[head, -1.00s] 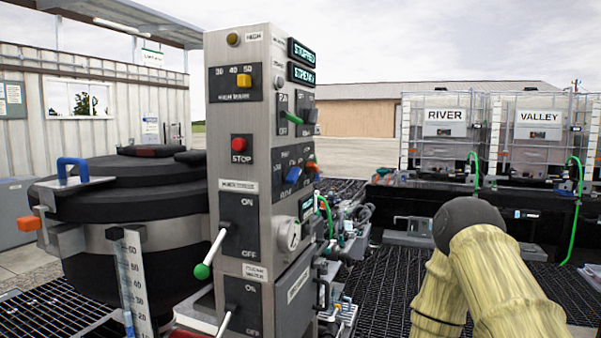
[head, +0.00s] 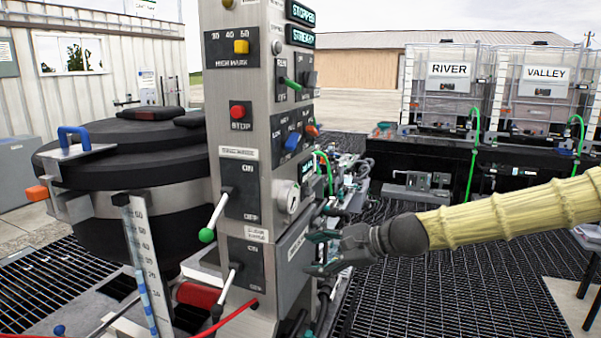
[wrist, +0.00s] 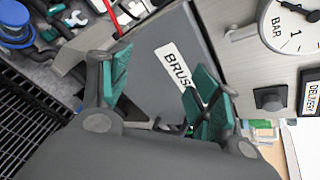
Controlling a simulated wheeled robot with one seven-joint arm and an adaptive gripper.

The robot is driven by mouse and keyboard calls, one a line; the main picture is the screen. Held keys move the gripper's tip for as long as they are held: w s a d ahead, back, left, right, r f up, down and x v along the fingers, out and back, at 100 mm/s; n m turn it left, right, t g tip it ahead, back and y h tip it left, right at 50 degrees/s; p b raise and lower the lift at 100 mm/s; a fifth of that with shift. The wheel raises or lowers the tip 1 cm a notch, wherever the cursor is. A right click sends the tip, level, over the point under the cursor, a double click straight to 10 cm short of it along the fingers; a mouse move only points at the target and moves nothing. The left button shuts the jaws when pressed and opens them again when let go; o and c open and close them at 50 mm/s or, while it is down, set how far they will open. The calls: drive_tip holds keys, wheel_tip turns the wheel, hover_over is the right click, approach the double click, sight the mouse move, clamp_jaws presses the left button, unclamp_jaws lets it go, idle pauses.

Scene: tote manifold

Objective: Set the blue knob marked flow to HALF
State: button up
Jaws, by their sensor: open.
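The blue knob (head: 291,142) sits on the right-hand face of the grey control column, above the round gauge. It looks tilted, and its small markings are too blurred to read, so I cannot tell its setting. My gripper (head: 318,252) is open and empty, low in front of that same face, below and right of the knob. In the wrist view my open fingers (wrist: 160,84) face a grey panel lettered "BRUS…". The blue knob does not show there.
An orange knob (head: 312,131) is close beside the blue one, with a green-handled switch (head: 291,84) above. The gauge (head: 287,197) stands out below. White levers (head: 215,218) project from the left face. Pipes and fittings crowd behind the column; grating floor is open to the right.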

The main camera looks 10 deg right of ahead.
wheel_tip(320, 180, up, 12)
drive_tip(key=d+m+t+y, duration=0.1)
drive_tip(key=d+y, duration=0.1)
drive_tip(key=t+y+p, duration=0.1)
drive_tip(key=y+p, duration=0.1)
drive_tip(key=y, duration=0.1)
approach(297, 143)
drive_tip(key=x, duration=0.9)
drive_tip(key=shift+w+m, duration=0.15)
drive_tip(key=shift+m, duration=0.25)
drive_tip(key=c, duration=1)
